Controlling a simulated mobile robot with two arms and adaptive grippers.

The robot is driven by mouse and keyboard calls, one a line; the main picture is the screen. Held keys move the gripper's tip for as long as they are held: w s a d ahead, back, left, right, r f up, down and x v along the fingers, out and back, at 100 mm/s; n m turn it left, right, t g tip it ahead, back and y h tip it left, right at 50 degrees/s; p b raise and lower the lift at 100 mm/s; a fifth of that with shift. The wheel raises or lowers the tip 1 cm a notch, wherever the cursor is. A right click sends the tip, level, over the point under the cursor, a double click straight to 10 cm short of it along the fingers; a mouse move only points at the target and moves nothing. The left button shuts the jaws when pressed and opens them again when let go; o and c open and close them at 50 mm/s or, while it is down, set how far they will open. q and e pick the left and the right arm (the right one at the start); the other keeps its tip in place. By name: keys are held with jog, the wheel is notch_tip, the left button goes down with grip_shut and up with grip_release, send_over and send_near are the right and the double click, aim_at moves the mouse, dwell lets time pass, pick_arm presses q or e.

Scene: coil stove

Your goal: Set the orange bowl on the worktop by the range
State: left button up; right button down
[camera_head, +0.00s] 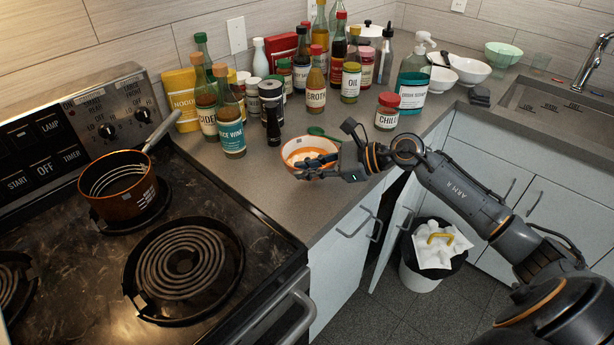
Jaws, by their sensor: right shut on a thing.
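My right gripper (318,166) reaches in from the right and is shut on the bowl's near right rim. Its fingers hide part of that rim. My left gripper is not in view.
Several bottles and jars crowd behind the bowl, with a dark pepper mill (273,127) close by. A green spoon (322,133) lies behind. A copper pot (118,186) stands on a rear burner. Worktop between bowl and range is clear. A bin (420,275) stands below.

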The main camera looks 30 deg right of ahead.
jog(key=f, duration=0.1)
jog(key=f+p, duration=0.1)
jog(key=f, duration=0.1)
jog(key=shift+w+d+f, duration=0.1)
jog(key=shift+w+f, duration=0.15)
jog(key=c, duration=1.4)
grip_release()
jog(key=shift+b+v, duration=1.4)
jog(key=shift+v, duration=4.65)
